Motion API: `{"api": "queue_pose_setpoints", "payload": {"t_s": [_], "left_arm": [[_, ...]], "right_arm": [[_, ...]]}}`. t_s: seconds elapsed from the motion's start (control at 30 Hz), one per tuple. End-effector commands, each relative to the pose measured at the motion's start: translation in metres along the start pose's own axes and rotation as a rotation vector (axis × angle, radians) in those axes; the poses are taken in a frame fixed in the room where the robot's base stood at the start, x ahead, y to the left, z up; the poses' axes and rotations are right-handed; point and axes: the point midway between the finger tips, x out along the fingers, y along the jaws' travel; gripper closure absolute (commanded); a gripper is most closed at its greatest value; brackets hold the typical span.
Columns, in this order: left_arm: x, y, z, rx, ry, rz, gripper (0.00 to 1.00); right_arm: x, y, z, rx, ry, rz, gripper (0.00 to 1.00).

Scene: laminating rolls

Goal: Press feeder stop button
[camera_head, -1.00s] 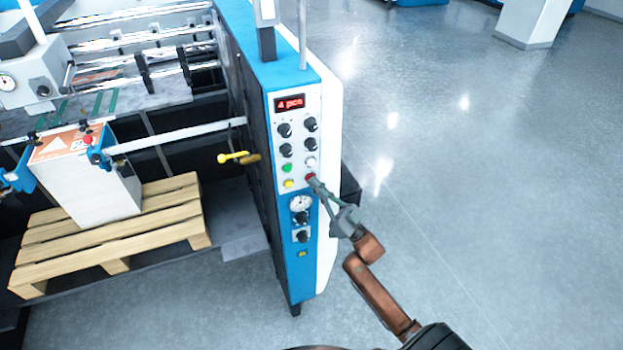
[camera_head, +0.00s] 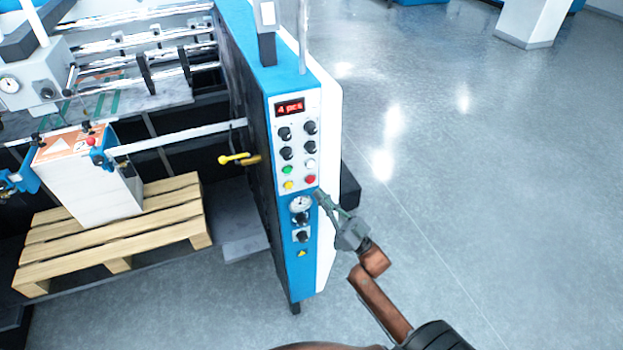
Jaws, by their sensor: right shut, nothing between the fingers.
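The control panel (camera_head: 299,150) is on the narrow end of the blue and white machine. Its red button (camera_head: 311,179) is at the lower right of the button group, uncovered. A white button (camera_head: 311,164) is above it, a green button (camera_head: 287,170) is up and left, and a yellow button (camera_head: 289,185) is to its left. My right gripper (camera_head: 319,193) is shut and empty, its tip just below and right of the red button, apart from it in the picture. My left gripper is not in view.
A red display (camera_head: 290,107) on the panel reads "4 pcs". Black knobs and a round gauge (camera_head: 301,204) are on the same face. A wooden pallet (camera_head: 110,235) with a paper stack (camera_head: 95,185) stands at left. The floor (camera_head: 470,190) at right is clear.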

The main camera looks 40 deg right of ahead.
Motion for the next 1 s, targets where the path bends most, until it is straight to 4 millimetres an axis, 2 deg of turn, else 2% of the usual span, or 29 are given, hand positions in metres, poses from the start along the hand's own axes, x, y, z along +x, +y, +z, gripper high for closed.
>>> {"api": "queue_pose_setpoints", "payload": {"t_s": [0.3,1.0], "left_arm": [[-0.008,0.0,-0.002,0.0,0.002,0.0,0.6],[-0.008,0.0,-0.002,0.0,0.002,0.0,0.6]], "right_arm": [[-0.014,-0.011,-0.011,-0.001,0.0,-0.001,1.0],[-0.015,-0.011,-0.01,-0.001,-0.001,0.0,1.0]]}}
